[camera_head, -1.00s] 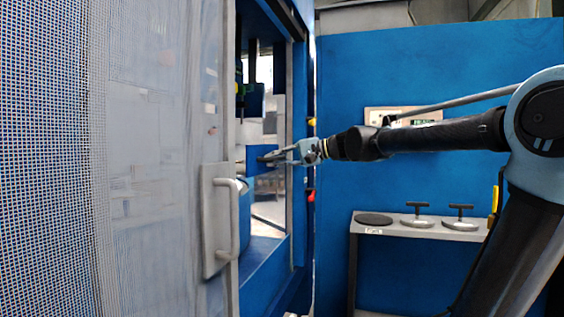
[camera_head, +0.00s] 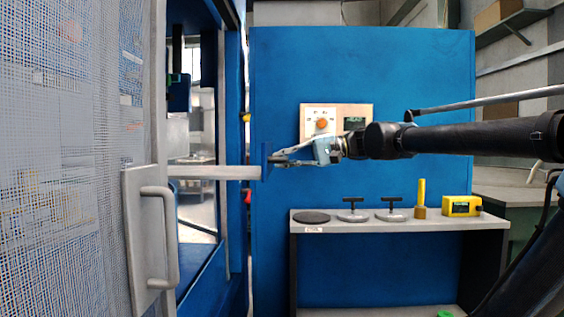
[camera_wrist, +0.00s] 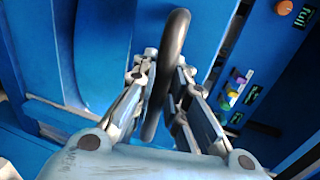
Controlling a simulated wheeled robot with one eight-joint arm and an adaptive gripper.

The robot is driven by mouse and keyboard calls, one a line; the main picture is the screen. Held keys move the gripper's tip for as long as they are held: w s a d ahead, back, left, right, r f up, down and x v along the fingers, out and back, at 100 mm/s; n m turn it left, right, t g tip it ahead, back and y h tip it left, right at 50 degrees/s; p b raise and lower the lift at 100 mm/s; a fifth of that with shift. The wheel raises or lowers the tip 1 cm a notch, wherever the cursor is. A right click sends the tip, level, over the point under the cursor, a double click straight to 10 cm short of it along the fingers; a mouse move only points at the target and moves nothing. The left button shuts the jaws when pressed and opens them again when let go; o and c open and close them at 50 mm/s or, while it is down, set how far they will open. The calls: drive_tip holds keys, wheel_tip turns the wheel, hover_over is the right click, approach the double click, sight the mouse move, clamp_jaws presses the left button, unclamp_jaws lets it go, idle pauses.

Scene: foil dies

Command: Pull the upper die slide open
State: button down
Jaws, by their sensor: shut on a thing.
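The upper die slide (camera_head: 215,173) is a pale grey bar that sticks out to the right from the machine's opening. A narrow blue front plate (camera_head: 265,160) stands at its outer end. My gripper (camera_head: 275,159) is at that plate, level with the slide. In the wrist view a dark curved handle (camera_wrist: 177,36) passes between the two fingers of my gripper (camera_wrist: 163,75), which are shut on it. The handle's far end and the slide's inner part are hidden.
A grey mesh door (camera_head: 70,150) with a handle (camera_head: 172,235) stands at left. Behind is a blue cabinet (camera_head: 400,90) with a control panel (camera_head: 337,118). A shelf (camera_head: 440,222) below my arm carries a black disc (camera_head: 312,217), two T-handled discs and yellow items.

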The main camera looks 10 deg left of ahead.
drive_tip(key=shift+d, duration=0.35)
drive_tip(key=c, duration=1.6)
unclamp_jaws()
drive_tip(key=shift+f, duration=0.1)
drive_tip(key=shift+v, duration=6.05)
drive_tip(key=shift+f, duration=0.1)
